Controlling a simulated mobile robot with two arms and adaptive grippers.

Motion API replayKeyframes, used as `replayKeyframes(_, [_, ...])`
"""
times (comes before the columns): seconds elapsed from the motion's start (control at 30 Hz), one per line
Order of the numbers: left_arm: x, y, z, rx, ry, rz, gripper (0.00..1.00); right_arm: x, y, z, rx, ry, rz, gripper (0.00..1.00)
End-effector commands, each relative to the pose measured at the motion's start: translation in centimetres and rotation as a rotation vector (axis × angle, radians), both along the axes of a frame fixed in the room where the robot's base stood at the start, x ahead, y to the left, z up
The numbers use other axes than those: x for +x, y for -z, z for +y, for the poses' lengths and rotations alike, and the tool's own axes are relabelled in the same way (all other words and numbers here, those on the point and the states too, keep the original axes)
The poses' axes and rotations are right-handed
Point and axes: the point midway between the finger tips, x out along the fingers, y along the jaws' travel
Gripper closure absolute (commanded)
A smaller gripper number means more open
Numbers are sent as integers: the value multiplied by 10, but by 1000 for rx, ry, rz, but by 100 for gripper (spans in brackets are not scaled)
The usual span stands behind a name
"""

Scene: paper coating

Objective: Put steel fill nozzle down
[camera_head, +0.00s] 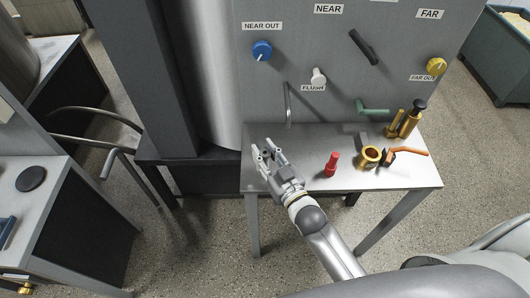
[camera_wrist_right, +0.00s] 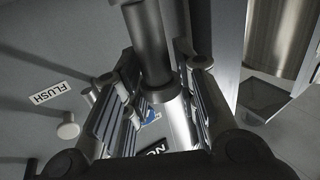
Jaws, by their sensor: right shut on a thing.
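My right gripper (camera_head: 268,152) is over the left end of the steel bench (camera_head: 300,178), in front of the grey panel. In the right wrist view its ribbed fingers (camera_wrist_right: 155,115) are shut around the steel fill nozzle (camera_wrist_right: 181,122). The nozzle has a shiny steel part between the fingers and a darker grey cylinder running up past them. In the head view the fingers mostly hide the nozzle, and I cannot tell whether it touches the bench. My left gripper is not in view.
On the bench stand a red bottle (camera_head: 332,164), a brass cup (camera_head: 369,157), an orange-handled tool (camera_head: 408,152) and brass fittings (camera_head: 404,124). The panel carries a blue knob (camera_head: 262,51), a white knob (camera_head: 318,76) and a thin bent pipe (camera_head: 288,105). Bare bench lies left of the bottle.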

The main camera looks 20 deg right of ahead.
Motion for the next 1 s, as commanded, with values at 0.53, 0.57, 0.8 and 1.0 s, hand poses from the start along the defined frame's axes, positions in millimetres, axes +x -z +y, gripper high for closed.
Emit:
replayKeyframes(0.53, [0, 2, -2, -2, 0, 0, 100, 0, 2, 0, 0, 0, 0, 51])
replayKeyframes(0.57, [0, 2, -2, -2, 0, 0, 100, 0, 2, 0, 0, 0, 0, 51])
replayKeyframes(0.8, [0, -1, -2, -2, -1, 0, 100, -1, -2, 0, 0, 0, 0, 51])
replayKeyframes(1.0, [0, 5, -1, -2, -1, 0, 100, -26, 2, -6, -1, 0, 3, 51])
